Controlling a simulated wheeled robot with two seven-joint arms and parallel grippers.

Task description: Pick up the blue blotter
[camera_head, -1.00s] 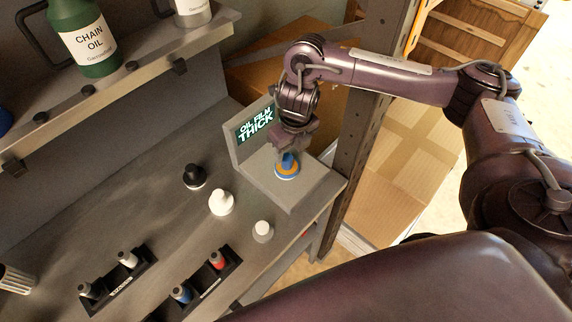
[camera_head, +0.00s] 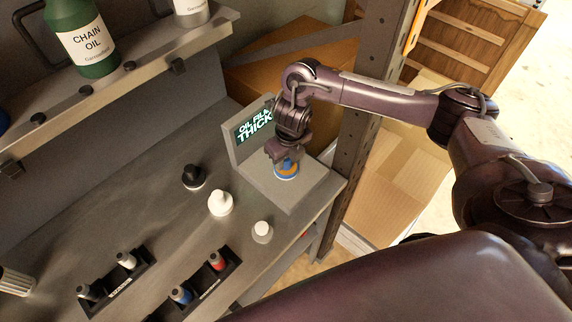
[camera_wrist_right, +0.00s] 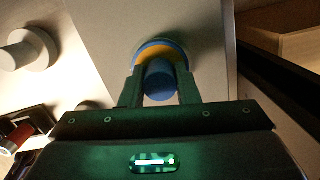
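A blue knob on a round base with an orange ring and blue rim, seemingly the blue blotter (camera_head: 286,171), sits on a grey stand (camera_head: 305,187). My right gripper (camera_head: 284,160) is lowered over it from above. In the right wrist view the blue knob (camera_wrist_right: 160,80) lies between the two fingers of my right gripper (camera_wrist_right: 160,88), with a finger close on each side. Whether the fingers touch it is not clear. The left gripper is not in view.
Black (camera_head: 194,178), white (camera_head: 220,203) and small white (camera_head: 262,231) pieces stand left of the stand. Holders with small bottles (camera_head: 181,294) are at the lower left. A shelf with a green oil bottle (camera_head: 83,40) overhangs at upper left. A metal post (camera_head: 356,170) stands right.

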